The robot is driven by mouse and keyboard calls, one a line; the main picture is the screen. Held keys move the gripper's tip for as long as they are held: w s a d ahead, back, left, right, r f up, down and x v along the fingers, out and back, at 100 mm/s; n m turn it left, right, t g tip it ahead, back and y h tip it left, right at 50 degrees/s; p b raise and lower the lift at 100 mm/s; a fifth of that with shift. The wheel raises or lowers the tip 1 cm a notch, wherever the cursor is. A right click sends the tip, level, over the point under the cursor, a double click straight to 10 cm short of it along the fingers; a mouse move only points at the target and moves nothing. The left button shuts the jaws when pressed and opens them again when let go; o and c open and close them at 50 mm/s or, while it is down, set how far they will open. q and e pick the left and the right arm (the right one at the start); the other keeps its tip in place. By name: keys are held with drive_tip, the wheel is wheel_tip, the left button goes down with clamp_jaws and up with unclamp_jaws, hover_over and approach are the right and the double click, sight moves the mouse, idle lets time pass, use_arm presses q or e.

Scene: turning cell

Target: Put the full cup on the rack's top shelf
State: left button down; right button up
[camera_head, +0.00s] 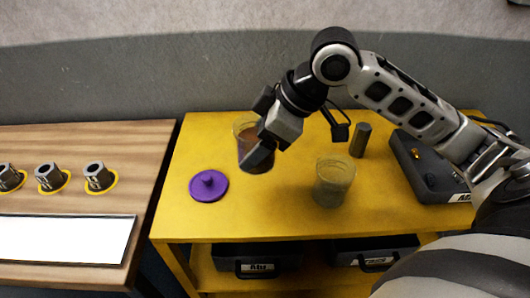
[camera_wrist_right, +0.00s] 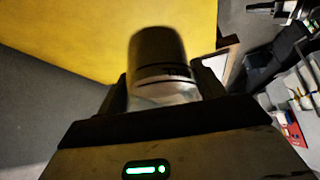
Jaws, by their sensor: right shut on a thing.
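A clear cup with dark brown contents (camera_head: 250,136) is at the back left part of the yellow table. My right gripper (camera_head: 263,152) is shut on this cup from the right and hides part of it. In the right wrist view the cup (camera_wrist_right: 158,62) shows dark between the two fingers (camera_wrist_right: 163,92). I cannot tell whether its base touches the table. A second clear cup with a pale yellowish look (camera_head: 334,184) stands upright on the table, right of the held cup. My left gripper is not in view. I cannot make out a rack for certain.
The yellow table (camera_head: 270,217) also holds a purple knobbed lid (camera_head: 208,185), a dark grey cylinder (camera_head: 360,140) and a dark case (camera_head: 425,160). Black bins (camera_head: 262,257) sit underneath. A wooden table (camera_head: 110,145) at left bears grey parts (camera_head: 97,176) in yellow rings.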

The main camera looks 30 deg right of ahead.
drive_tip(key=w+d+f, duration=0.2)
drive_tip(key=f, duration=0.1)
drive_tip(key=w+d+f, duration=0.1)
drive_tip(key=f, duration=0.1)
drive_tip(key=shift+w+d+f, duration=0.1)
drive_tip(key=shift+d+f, duration=0.05)
drive_tip(key=shift+f, duration=0.85)
drive_tip(key=shift+w+d+f, duration=0.1)
drive_tip(key=shift+d+f, duration=0.05)
drive_tip(key=shift+f, duration=0.8)
drive_tip(key=shift+f, duration=0.15)
drive_tip(key=o, duration=1)
drive_tip(key=shift+c, duration=0.2)
drive_tip(key=shift+r, duration=0.2)
drive_tip(key=v, duration=1.2)
drive_tip(key=shift+b, duration=0.3)
